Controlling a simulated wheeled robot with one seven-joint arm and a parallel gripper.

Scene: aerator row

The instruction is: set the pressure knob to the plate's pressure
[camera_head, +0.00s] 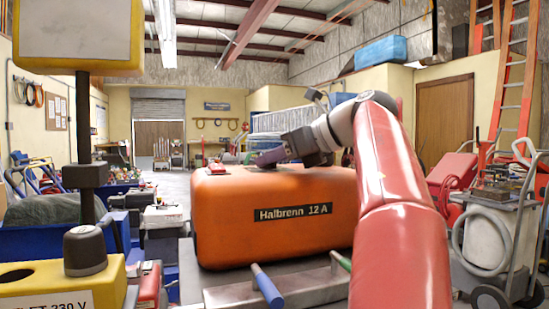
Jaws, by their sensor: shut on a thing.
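I can read no pressure figure on that plate. My gripper (266,159) is at the machine's top, reaching in from the right, with its dark jaws low over the surface. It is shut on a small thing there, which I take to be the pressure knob. The jaws hide the knob, and its scale and setting cannot be read. A small red part (216,168) sits on the top to the left of my gripper.
A yellow box (60,280) marked "230 V" with a dark round part (85,250) and a dark post stands at the near left. A blue-handled bar (267,287) projects in front of the machine. A hand cart (500,230) is at the right. Open floor lies behind left.

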